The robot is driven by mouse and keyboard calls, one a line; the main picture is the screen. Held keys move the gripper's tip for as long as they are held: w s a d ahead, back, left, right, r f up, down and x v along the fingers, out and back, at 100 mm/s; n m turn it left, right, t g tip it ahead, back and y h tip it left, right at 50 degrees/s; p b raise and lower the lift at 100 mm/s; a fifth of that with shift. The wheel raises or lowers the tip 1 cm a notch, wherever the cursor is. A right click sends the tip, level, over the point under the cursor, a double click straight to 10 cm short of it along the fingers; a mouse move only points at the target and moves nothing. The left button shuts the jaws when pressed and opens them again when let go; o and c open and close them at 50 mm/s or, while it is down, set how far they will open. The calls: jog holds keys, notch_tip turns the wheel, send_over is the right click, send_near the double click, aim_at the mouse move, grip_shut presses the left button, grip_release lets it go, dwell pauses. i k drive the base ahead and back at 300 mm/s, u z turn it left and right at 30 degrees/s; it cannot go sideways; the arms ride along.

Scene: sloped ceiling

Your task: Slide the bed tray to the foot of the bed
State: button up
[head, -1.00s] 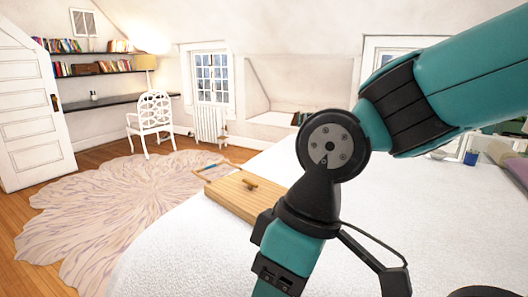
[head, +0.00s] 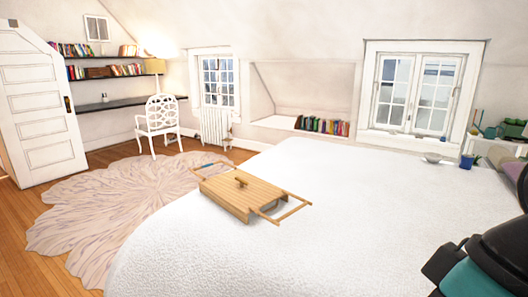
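The bed tray (head: 225,200) is a light wooden tray with a small knob on top and a bar handle at each end. It lies flat on the white bed (head: 370,235), near the bed's rounded left edge. A small blue piece shows on its far-left handle. Part of my arm (head: 490,262), black and teal, shows at the lower right corner, well apart from the tray. My gripper's fingers are outside the picture. Nothing touches the tray except the bed.
A pale bowl (head: 434,158) and a blue pot (head: 467,161) stand at the bed's far right. Books (head: 322,126) line a niche behind the bed. A pale rug (head: 110,210) covers the floor at left, with a white chair (head: 160,123) beyond. The bed around the tray is clear.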

aim_at(235, 197)
jog(key=u, duration=0.35)
jog(key=i, duration=0.35)
jog(key=u, duration=1.15)
jog(key=i, duration=0.85)
jog(key=u, duration=0.8)
jog(key=i, duration=1.35)
jog(key=z, duration=0.6)
jog(key=i, duration=0.85)
jog(key=z, duration=1.25)
jog(key=i, duration=0.5)
jog(key=z, duration=0.45)
